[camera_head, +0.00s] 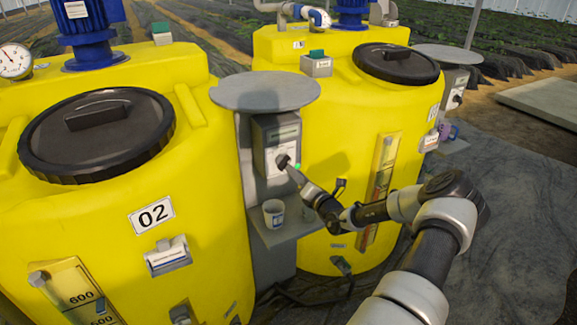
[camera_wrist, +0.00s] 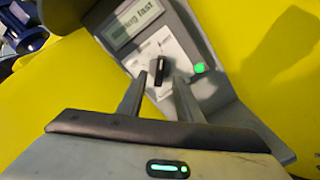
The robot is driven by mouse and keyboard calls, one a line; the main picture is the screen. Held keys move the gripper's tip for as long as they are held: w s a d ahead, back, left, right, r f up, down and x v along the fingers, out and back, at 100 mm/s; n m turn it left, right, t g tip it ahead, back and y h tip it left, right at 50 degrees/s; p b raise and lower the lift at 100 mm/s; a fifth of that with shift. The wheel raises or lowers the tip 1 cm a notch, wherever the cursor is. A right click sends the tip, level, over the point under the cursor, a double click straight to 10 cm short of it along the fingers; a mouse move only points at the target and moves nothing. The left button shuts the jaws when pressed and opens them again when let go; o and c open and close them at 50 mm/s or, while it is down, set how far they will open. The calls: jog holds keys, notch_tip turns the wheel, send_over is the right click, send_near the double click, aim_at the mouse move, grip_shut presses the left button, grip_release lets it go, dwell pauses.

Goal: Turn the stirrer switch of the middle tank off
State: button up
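A grey switch box (camera_head: 276,142) stands between two yellow tanks under a round grey cover. Its black knob (camera_wrist: 160,71) sits on a pale dial plate, with a lit green lamp (camera_wrist: 199,68) at its right. My gripper (camera_wrist: 160,80) is open, with one finger on each side of the knob's lower end and gaps showing. In the head view my gripper (camera_head: 290,167) is right at the box front and hides part of the knob. The tank marked 02 (camera_head: 220,190) is left of the box.
A second yellow tank (camera_head: 310,100) stands right of the box. A white cup (camera_head: 274,213) rests on a small grey shelf (camera_head: 297,229) below the box. Another switch box (camera_head: 455,88) is farther right. The grey floor (camera_head: 520,200) at right is clear.

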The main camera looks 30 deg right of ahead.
aim_at(287, 163)
jog(key=w, duration=0.6)
jog(key=shift+w+d, duration=0.1)
jog(key=shift+d, duration=0.05)
jog(key=shift+c, duration=0.4)
grip_shut()
